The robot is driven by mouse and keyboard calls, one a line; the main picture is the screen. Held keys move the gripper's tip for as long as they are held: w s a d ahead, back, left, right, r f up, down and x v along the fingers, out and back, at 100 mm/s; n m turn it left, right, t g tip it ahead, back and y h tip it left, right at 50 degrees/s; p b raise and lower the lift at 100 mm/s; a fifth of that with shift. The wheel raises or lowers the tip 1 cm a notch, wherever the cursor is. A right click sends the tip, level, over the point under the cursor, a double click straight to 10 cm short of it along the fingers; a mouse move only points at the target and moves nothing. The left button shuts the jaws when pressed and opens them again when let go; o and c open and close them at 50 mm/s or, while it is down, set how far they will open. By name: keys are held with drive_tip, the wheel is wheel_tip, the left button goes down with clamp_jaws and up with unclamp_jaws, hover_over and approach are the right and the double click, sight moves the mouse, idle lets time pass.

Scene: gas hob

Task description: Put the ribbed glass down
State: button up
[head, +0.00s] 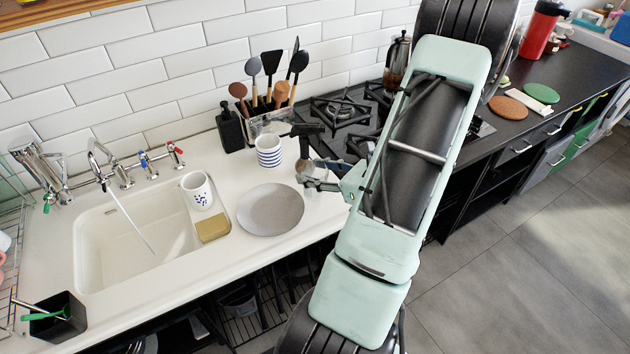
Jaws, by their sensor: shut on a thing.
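My gripper (308,158) is above the white counter, at its right end beside the gas hob. Its dark fingers point left in the picture and are shut on a small clear object, the ribbed glass (304,170). The glass is mostly hidden by the fingers, and its ribs are too small to make out. I cannot tell whether its base touches the counter. A grey plate (271,209) lies just left of and nearer than the gripper. A blue-and-white striped cup (268,151) stands to its left.
The black gas hob (340,110) is behind and right of the gripper. A utensil holder (266,122) and a dark bottle (230,128) stand by the wall. The sink (135,240), spotted mug (197,191) and sponge (212,226) are left. Bare counter lies in front of the plate.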

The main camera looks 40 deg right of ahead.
drive_tip(key=shift+w+d+f, duration=0.2)
drive_tip(key=shift+w+f, duration=0.05)
drive_tip(key=shift+f, duration=0.15)
drive_tip(key=shift+w+d+f, duration=0.15)
drive_tip(key=shift+f, duration=1.55)
drive_tip(key=shift+f, duration=0.1)
drive_tip(key=shift+f+b, duration=0.15)
drive_tip(key=shift+b, duration=0.25)
drive_tip(key=o, duration=1.3)
drive_tip(key=shift+r, duration=0.25)
